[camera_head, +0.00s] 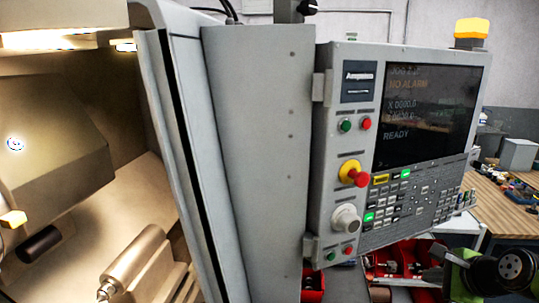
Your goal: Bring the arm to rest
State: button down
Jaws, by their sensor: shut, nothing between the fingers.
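My gripper does not show in this view, so its jaws cannot be seen here. The view is taken up by a turning machine with its control panel (329,165) at the centre right. The panel's screen (427,115) reads "NO ALARM" and "READY". Below the screen are rows of keys, some lit green. A red stop button on a yellow base (353,173) sits left of the keys, with a pale round knob (346,218) under it.
The machine's interior (90,185) is open and lit at left, with a pointed metal cylinder (135,262) low inside. A grey door panel (255,150) stands between. Red bins (400,258) lie below the panel. A wooden bench (502,208) with small items stands at right.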

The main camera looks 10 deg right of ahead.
jog(key=s+a+f+n+g+b, duration=0.1)
jog(key=s+a+n+b, duration=0.1)
jog(key=a+n, duration=0.55)
jog(key=s+a+n+g+b, duration=0.15)
jog(key=a+n, duration=0.25)
jog(key=a, duration=0.7)
jog(key=s+a+f+n+b, duration=0.1)
jog(key=s+a+f+n, duration=0.2)
jog(key=s+n, duration=0.3)
jog(key=s+a+f+n+b, duration=0.2)
jog(key=s+a+n, duration=0.3)
jog(key=s, duration=0.3)
jog(key=shift+f+n+g, duration=0.35)
jog(key=shift+f+g, duration=0.1)
jog(key=shift+f, duration=0.2)
jog(key=shift+s+d, duration=0.1)
jog(key=shift+s, duration=0.1)
jog(key=shift+w, duration=0.1)
